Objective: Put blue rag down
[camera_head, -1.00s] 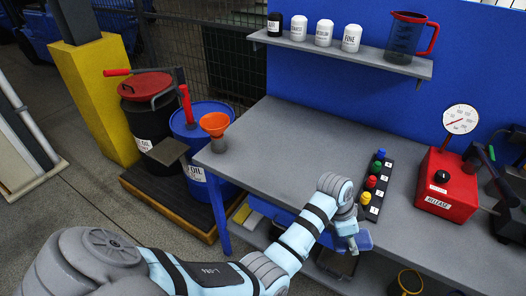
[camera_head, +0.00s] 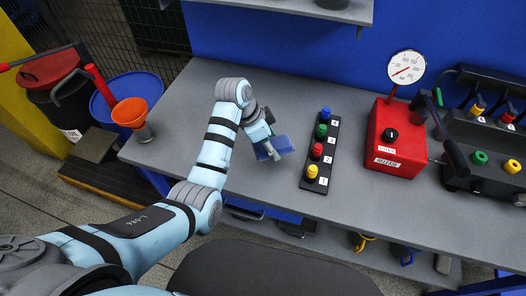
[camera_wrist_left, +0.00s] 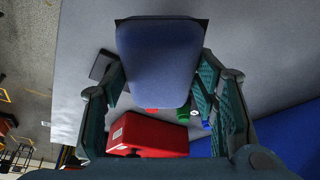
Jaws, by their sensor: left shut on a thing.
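The blue rag (camera_head: 283,145) is a flat blue pad held at the end of my left arm. My left gripper (camera_head: 266,148) is shut on it, over the grey workbench (camera_head: 215,80), left of the strip of coloured knobs. In the left wrist view the rag (camera_wrist_left: 160,60) fills the space between the two green-padded fingers of the left gripper (camera_wrist_left: 160,85). Whether the rag touches the bench top cannot be told. My right gripper is not in view.
A black strip (camera_head: 318,152) with blue, green, red and yellow knobs lies just right of the rag. A red release box (camera_head: 393,140) with a gauge stands further right. An orange funnel (camera_head: 130,112) is at the bench's left edge. The bench behind the rag is clear.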

